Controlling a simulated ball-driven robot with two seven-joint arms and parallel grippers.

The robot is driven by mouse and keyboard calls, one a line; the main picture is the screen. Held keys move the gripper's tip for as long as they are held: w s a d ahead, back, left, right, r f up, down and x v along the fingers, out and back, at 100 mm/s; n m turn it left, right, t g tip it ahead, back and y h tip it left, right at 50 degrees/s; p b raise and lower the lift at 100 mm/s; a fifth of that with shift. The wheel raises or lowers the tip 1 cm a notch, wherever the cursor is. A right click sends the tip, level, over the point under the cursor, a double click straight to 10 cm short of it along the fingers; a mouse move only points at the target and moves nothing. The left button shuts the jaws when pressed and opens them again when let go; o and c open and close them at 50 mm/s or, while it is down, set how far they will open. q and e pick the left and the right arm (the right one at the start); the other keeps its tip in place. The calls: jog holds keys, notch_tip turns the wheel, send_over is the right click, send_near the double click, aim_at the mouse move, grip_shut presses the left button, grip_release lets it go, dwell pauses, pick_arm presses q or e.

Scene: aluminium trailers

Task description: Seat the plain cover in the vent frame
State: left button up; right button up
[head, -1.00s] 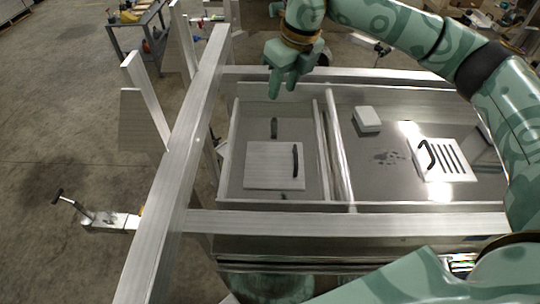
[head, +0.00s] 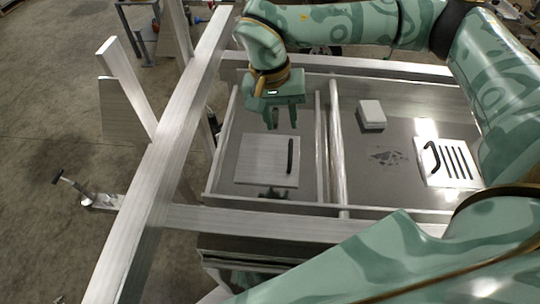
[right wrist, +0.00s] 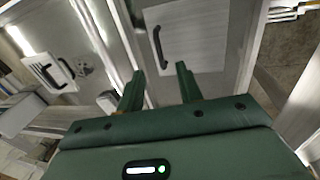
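The plain cover (head: 267,160) is a flat pale square plate with a black bar handle near its right edge. It lies in the left bay of the trailer frame and also shows at the top of the right wrist view (right wrist: 188,38). My right gripper (head: 272,122) is above the bay, just beyond the cover's far edge in the head view. In the right wrist view its two fingers (right wrist: 160,69) are apart with nothing between them, short of the cover. My left gripper is out of view. I cannot tell which part is the vent frame.
A slotted cover (head: 447,162) with a black handle lies in the right bay, near a white block (head: 371,114). A raised divider (head: 338,150) separates the bays. A long aluminium beam (head: 160,165) runs along the left. A dark patch lies below the plain cover.

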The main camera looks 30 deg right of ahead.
send_over(290, 153)
jog(key=a, duration=0.2)
notch_tip(290, 153, down, 6)
jog(key=f, duration=0.1)
jog(key=d+f, duration=0.1)
jog(key=f, duration=0.1)
jog(key=d+f, duration=0.1)
jog(key=f, duration=0.1)
jog(key=shift+f+p, duration=0.25)
jog(key=shift+p, duration=0.15)
jog(key=shift+a, duration=0.1)
grip_shut()
